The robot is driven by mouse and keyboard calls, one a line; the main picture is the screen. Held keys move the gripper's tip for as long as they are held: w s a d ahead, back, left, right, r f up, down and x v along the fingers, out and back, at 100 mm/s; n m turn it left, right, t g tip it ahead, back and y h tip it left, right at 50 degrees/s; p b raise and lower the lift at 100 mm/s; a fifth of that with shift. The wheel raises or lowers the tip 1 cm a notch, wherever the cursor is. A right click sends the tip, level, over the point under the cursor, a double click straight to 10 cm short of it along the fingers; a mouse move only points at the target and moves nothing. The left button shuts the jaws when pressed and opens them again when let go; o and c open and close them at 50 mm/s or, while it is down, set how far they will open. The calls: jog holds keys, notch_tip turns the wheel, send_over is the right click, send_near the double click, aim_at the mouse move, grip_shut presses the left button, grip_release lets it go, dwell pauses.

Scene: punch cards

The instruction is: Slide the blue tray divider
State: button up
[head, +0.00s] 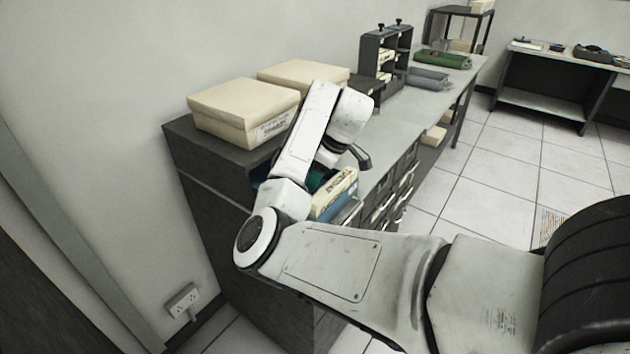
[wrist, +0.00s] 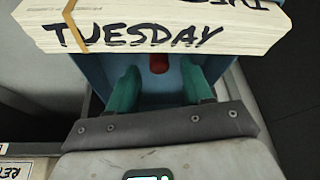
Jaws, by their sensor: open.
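A blue tray (wrist: 92,74) holds a thick stack of cream cards (wrist: 160,36) marked TUESDAY. In the head view the cards (head: 335,194) sit in the blue tray (head: 346,213) at the cabinet's near end. My gripper (wrist: 160,86) is open inside the tray, its two green fingers apart with nothing between them. A small red peg (wrist: 158,63) shows just beyond the fingers, by the cards' lower edge. The blue divider cannot be clearly told from the tray walls; the cards hide part of the inside. In the head view my arm covers much of the tray.
Two cream boxes (head: 243,112) (head: 303,75) sit on the dark cabinet (head: 215,215) behind my arm. A long grey counter (head: 425,97) with drawers runs away from it, carrying a dark rack (head: 372,52) and green and grey items. The tiled floor (head: 500,190) at right is open.

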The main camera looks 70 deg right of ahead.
jog(key=shift+w+f, duration=0.3)
jog(key=shift+f, duration=0.35)
jog(key=shift+c, duration=0.4)
grip_shut()
